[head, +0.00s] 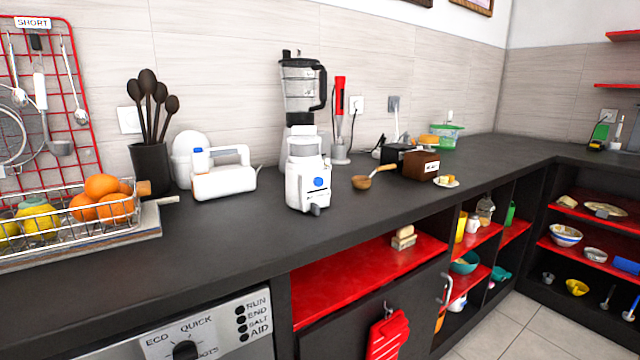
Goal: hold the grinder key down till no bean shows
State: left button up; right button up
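A white upright appliance (307,178) with a round blue key (320,182) on its front stands on the dark counter; it may be the grinder. A clear jug (300,92) with a black lid and handle rises directly above or behind it; I cannot tell whether they are one machine. I see no beans. Neither of my grippers is in view, and nothing touches the key.
A wooden ladle (373,177) lies right of the appliance. A white handheld mixer (222,178) and a black pot of dark spoons (150,165) stand to its left. A wire basket of fruit (75,222) is at the far left. The counter front (240,240) is clear.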

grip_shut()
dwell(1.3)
